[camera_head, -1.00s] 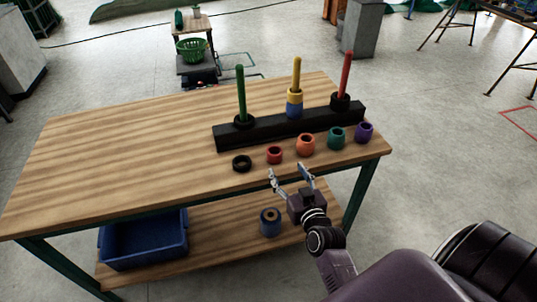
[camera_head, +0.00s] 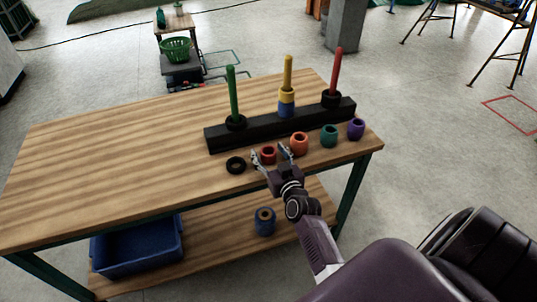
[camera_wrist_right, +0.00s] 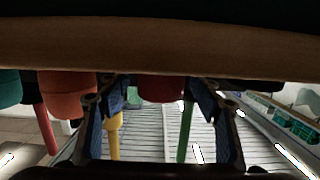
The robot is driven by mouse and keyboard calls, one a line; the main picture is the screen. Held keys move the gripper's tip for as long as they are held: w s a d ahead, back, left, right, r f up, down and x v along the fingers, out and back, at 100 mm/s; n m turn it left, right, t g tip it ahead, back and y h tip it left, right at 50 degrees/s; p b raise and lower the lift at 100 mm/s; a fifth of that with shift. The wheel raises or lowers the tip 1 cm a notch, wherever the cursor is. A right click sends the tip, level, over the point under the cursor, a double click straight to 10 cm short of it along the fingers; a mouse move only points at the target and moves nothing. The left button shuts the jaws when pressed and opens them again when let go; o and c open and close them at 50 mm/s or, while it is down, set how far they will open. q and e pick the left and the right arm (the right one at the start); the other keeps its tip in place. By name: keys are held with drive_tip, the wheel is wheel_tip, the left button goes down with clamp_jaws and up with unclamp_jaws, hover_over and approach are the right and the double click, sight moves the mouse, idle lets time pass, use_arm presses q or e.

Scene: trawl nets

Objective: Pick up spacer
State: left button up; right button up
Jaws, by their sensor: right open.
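My right gripper (camera_head: 270,153) is open at the front edge of the table, with its fingers on either side of a red spacer (camera_head: 268,157). In the right wrist view, which looks upside down, the red spacer (camera_wrist_right: 163,89) shows between the open fingers; I cannot tell whether they touch it. In the same row stand a black spacer (camera_head: 236,165), an orange spacer (camera_head: 299,144), a teal spacer (camera_head: 329,137) and a purple spacer (camera_head: 356,129). My left gripper is out of view.
Behind the row, a black rack (camera_head: 260,130) carries a green peg (camera_head: 233,92), a yellow peg (camera_head: 288,70) with blue and yellow rings, and a red peg (camera_head: 336,70). A blue bin (camera_head: 138,247) and a blue roll (camera_head: 264,222) are on the lower shelf. The table's left side is clear.

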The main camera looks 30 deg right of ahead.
drive_tip(key=c, duration=1.3)
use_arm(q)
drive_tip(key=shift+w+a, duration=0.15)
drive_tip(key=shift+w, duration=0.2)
use_arm(e)
drive_tip(key=shift+o, duration=0.2)
drive_tip(key=shift+r, duration=0.1)
drive_tip(key=shift+r, duration=0.6)
use_arm(q)
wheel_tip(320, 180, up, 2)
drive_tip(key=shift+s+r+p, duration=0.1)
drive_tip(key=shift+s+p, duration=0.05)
drive_tip(key=shift+p, duration=0.95)
use_arm(e)
wheel_tip(320, 180, up, 19)
drive_tip(key=shift+f, duration=0.15)
